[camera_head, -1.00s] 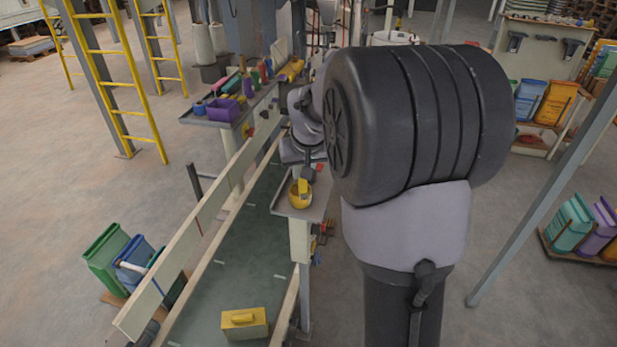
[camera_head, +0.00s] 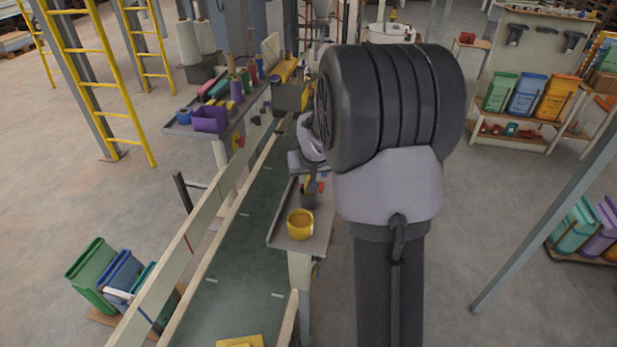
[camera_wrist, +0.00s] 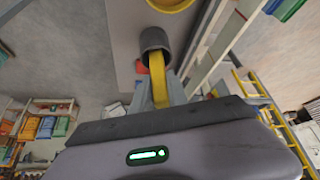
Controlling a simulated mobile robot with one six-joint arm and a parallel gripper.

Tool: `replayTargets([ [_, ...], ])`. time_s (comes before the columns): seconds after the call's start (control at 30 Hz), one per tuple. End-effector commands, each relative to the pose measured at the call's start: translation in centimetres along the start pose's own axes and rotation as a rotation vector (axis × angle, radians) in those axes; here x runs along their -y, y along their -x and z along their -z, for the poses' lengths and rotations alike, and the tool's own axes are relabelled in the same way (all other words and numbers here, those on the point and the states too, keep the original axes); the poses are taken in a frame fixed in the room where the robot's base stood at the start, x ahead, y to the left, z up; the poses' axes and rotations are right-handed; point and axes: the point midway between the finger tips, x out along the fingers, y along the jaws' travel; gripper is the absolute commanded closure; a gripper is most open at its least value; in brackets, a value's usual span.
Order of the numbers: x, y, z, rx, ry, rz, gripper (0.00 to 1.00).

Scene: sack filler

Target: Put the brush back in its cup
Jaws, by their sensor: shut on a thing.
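My gripper (camera_wrist: 162,92) is shut on the yellow handle of the brush (camera_wrist: 158,82), in the wrist view. The brush runs from between my fingers to the mouth of a dark grey cup (camera_wrist: 154,40). Its lower end looks to be inside the cup, but how deep is hidden. In the head view the dark cup (camera_head: 308,200) stands on a small grey shelf, with the yellow handle (camera_head: 307,184) just above it. My gripper is mostly hidden behind my arm there.
A yellow pot (camera_head: 300,224) stands on the shelf (camera_head: 283,238) close in front of the cup. Small red and blue items lie behind it. The conveyor (camera_head: 240,265) runs along the left. A shelf with a purple bin (camera_head: 210,119) and bottles stands beyond it.

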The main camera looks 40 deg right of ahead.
Motion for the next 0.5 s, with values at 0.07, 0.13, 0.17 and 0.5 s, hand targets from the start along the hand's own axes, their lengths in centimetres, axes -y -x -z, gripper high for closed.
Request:
replayTargets([
  [0.07, 0.00, -0.08, -0.04, -0.001, 0.000, 0.000, 1.00],
  [0.13, 0.00, -0.05, -0.02, -0.001, 0.000, 0.000, 1.00],
  [0.17, 0.00, -0.05, -0.02, -0.001, 0.000, 0.000, 1.00],
  [0.5, 0.00, -0.29, -0.15, -0.001, 0.001, 0.000, 0.59],
])
